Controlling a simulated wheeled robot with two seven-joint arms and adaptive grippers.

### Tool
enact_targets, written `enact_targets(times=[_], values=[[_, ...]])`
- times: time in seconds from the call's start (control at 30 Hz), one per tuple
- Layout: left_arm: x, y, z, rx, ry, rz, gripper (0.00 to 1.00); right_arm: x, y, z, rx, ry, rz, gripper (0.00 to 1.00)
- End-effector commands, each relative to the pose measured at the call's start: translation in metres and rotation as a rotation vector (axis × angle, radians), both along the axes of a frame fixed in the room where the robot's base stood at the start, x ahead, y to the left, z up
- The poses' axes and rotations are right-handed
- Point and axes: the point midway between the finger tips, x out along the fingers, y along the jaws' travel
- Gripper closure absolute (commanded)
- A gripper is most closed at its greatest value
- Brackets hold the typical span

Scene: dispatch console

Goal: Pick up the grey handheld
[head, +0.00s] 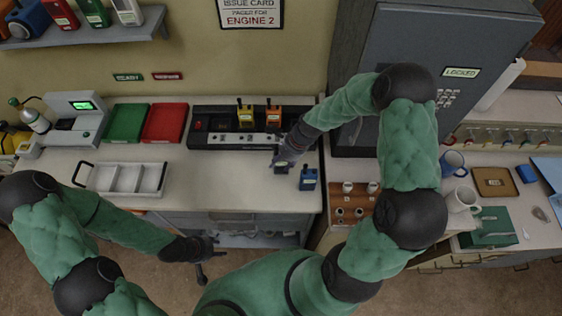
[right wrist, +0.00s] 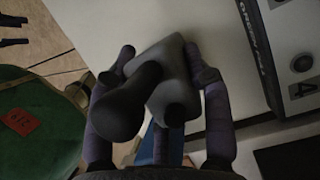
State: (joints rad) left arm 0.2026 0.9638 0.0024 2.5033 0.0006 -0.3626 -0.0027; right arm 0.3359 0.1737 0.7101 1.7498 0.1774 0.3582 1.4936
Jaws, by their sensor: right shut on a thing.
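The grey handheld (right wrist: 172,70) is between the fingers of my right gripper (right wrist: 160,100) in the right wrist view; a dark rounded knob or antenna sticks out toward the camera. In the head view the grey handheld (head: 281,168) shows only as a small grey piece under my right gripper (head: 283,162), over the front right part of the counter. My right gripper is shut on it. Whether it touches the counter is hard to tell. My left gripper (head: 207,247) is empty in front of the counter edge; its opening is unclear.
A blue handheld (head: 308,178) stands just right of my right gripper. Behind is a black charger rack (head: 210,139) with a yellow handheld (head: 245,117) and an orange handheld (head: 273,115). A white divided tray (head: 126,191) lies left. The counter's middle is clear.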

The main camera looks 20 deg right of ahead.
Motion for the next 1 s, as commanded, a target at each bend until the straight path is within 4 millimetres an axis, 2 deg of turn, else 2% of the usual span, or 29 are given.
enact_targets(times=[0.17,0.53,0.7,1.0], values=[[0.000,0.000,0.005,0.000,0.000,0.000,0.60,0.001,-0.001,0.025,-0.003,-0.005,0.001,0.94],[0.000,0.000,0.012,0.000,0.000,0.000,0.60,-0.048,0.004,0.085,-0.002,-0.006,0.000,0.95],[0.000,0.000,0.012,0.000,0.000,0.000,0.60,-0.077,0.007,0.096,-0.002,-0.003,-0.002,0.95],[0.000,0.000,0.015,0.000,0.000,0.000,0.60,-0.115,0.011,0.113,-0.001,-0.003,-0.002,0.95]])
